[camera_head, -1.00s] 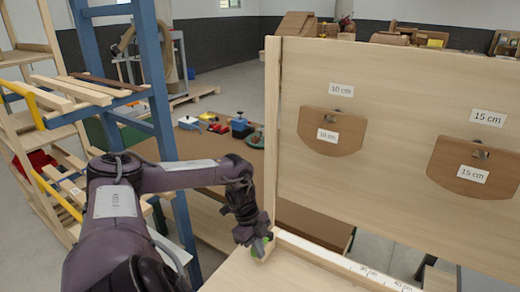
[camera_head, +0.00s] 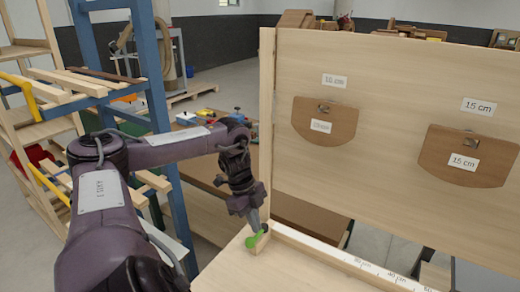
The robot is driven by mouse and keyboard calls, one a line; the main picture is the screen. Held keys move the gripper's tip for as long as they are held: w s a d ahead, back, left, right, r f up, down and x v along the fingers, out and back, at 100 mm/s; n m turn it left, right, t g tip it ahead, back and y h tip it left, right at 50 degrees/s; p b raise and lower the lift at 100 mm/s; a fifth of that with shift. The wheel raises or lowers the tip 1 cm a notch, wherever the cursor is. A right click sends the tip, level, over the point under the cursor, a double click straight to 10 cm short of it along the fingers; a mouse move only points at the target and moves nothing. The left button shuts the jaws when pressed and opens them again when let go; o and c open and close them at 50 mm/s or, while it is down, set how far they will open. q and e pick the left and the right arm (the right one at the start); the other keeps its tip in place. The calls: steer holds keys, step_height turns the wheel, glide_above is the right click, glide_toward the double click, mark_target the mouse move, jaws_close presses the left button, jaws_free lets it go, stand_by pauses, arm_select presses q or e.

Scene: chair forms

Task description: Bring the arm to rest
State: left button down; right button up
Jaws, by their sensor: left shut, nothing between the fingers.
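My left arm comes in from the left, and its gripper (camera_head: 256,222) points down at the left end of the wooden bench in front of the upright board. The gripper is shut with nothing between its fingers. A green piece (camera_head: 256,240) is at the fingertips, by a small wooden block at the bench's corner; whether the fingers touch it I cannot tell. My right gripper is not in view.
The upright board (camera_head: 400,80) carries wooden templates labelled 10 cm (camera_head: 335,132) and 15 cm (camera_head: 480,178). A marked ruler strip (camera_head: 340,255) runs along its foot. Blue and wooden racks (camera_head: 158,110) stand close behind my arm. The near bench top (camera_head: 240,276) is clear.

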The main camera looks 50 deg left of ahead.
arm_select(q)
steer(key=shift+r, duration=0.95)
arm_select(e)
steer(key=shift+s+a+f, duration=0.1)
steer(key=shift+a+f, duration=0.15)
arm_select(q)
steer(key=shift+d, duration=0.1)
